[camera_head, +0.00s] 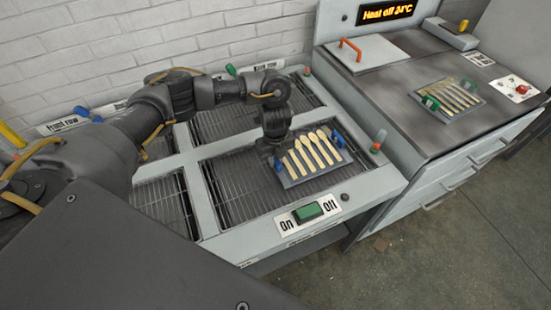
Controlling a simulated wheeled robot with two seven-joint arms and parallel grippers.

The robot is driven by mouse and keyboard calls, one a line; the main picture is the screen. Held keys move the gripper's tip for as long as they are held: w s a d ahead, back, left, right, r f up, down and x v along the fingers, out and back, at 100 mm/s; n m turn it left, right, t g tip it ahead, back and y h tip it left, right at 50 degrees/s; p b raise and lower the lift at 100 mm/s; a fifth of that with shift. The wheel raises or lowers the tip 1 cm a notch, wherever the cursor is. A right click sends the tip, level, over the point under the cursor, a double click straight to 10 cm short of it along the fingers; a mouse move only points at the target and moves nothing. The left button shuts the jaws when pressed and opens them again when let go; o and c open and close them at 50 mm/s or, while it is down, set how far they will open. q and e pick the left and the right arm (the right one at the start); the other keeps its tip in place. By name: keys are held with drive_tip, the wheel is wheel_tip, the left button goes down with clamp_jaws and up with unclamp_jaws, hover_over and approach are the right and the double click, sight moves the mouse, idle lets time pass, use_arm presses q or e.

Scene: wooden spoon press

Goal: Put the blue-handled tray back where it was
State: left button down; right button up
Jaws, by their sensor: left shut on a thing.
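The blue-handled tray (322,173) is grey and carries several pale wooden spoons. It is at the front right wire-mesh section of the white rack table (198,208), slightly turned. Its right blue handle (337,139) is free; its left blue handle (278,166) is partly hidden by my left gripper (273,150). The left gripper points down and is shut on that left handle. I cannot tell whether the tray rests on the mesh or is just above it. My right gripper is not in view.
The press bench (400,75) stands at the right, with a green-handled tray (447,97) of spoons and an orange-handled plate (368,54). A green On/Off switch (308,211) is on the table's front edge. Other mesh sections look empty. A brick wall is behind.

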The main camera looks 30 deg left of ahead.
use_arm(q)
drive_tip(key=c, duration=1.4)
unclamp_jaws()
drive_tip(key=shift+f, duration=0.1)
drive_tip(key=shift+o, duration=0.2)
wheel_tip(320, 180, up, 12)
drive_tip(key=shift+r, duration=0.2)
